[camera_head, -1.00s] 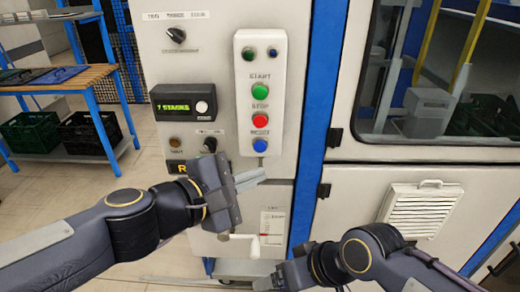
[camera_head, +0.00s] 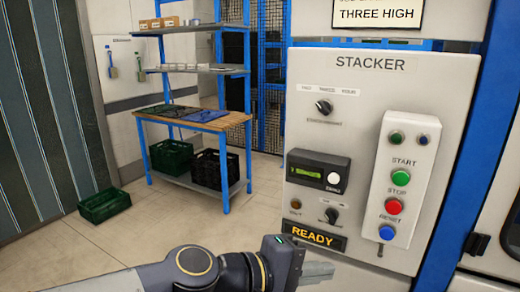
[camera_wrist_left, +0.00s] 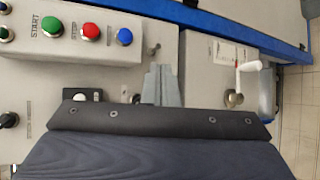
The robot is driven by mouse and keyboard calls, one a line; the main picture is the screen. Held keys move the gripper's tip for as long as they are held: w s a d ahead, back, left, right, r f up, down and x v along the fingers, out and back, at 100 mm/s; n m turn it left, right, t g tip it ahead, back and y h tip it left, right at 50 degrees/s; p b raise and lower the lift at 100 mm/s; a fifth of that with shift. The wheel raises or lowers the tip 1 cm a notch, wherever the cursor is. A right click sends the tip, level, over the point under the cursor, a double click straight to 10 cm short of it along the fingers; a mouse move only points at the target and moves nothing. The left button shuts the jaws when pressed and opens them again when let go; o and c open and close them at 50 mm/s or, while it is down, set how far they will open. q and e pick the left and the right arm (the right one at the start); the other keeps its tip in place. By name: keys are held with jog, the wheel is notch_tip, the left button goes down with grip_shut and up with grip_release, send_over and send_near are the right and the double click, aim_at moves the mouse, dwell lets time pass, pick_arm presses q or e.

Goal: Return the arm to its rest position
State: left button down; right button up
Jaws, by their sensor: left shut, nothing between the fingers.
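My left gripper (camera_head: 318,271) comes in at the bottom middle of the head view, below the stacker panel (camera_head: 350,85). Its fingers are together and hold nothing. In the left wrist view the closed fingers (camera_wrist_left: 161,85) point toward the panel, below the button box (camera_wrist_left: 88,28) in that picture, with no contact visible. The button box (camera_head: 405,180) carries a green START, a red STOP and a blue RESET button. A lit sign (camera_head: 313,237) reads READY. My right gripper is out of view.
A blue-framed shelf unit (camera_head: 220,125) with a wooden top stands behind at left. A green crate (camera_head: 104,205) lies on the floor. The floor between is clear. A crank handle (camera_wrist_left: 249,67) juts from the machine in the left wrist view.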

pick_arm(q)
jog(key=s+a+f+m+y, duration=0.1)
jog(key=s+a+f+y, duration=0.2)
jog(key=a, duration=0.7)
jog(key=s+a+f+m+y, duration=0.2)
jog(key=s+a+f, duration=0.3)
jog(key=a+f, duration=0.3)
jog(key=s+a+f+m+t+y, duration=0.1)
jog(key=s+a+f+y, duration=0.2)
jog(key=a, duration=1)
notch_tip(320, 180, down, 2)
jog(key=shift+s+a+f+m+y, duration=0.2)
jog(key=shift+s+a+m+y, duration=0.15)
jog(key=shift+y, duration=0.55)
